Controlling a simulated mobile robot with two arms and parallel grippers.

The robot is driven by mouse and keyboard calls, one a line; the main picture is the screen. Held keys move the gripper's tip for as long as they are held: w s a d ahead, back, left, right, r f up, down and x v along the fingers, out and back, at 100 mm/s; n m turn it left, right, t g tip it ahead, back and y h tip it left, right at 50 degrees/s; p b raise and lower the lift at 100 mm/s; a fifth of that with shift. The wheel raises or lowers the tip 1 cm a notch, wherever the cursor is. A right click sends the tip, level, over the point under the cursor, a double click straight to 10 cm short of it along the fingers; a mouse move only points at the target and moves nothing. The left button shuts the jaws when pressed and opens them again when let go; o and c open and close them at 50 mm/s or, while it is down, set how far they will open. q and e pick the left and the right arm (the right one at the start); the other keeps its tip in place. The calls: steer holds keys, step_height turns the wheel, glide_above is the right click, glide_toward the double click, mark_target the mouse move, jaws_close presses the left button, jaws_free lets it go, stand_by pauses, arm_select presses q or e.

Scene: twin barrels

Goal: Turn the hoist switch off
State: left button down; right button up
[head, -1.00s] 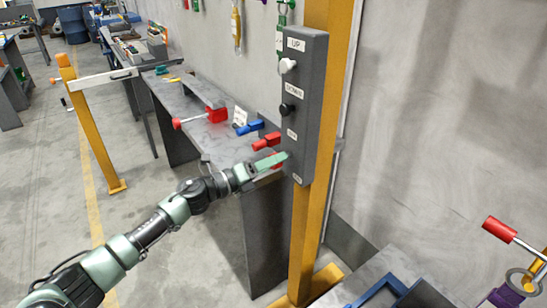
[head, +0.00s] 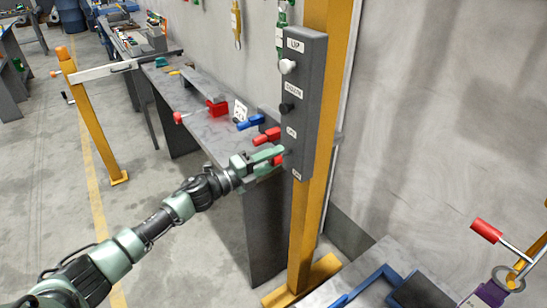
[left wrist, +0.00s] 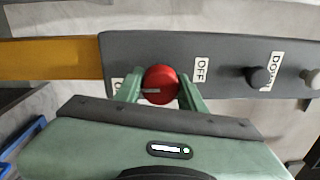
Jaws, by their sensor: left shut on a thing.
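The hoist control box (head: 309,105) is a tall dark grey panel on a yellow post, with white labels and knobs down its front. The red switch knob (left wrist: 161,84) is low on the box, beside the OFF label (left wrist: 201,70) in the left wrist view. My left gripper (left wrist: 160,90) is shut on this knob, one green finger on each side of it. A white knob (head: 288,66) and a black knob (head: 286,108) sit higher. My right gripper is not in view.
A grey bench (head: 215,128) behind my left gripper holds a red vise (head: 216,108) and red and blue tools. A red-handled lever (head: 487,230) stands at the right. A blue frame (head: 375,287) lies at lower right.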

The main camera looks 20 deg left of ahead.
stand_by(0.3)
arm_select(q)
steer(key=c, duration=0.9)
jaws_free()
steer(key=b+v, duration=0.2)
steer(key=v, duration=0.5)
steer(key=shift+s+a, duration=0.25)
steer(key=shift+s, duration=0.05)
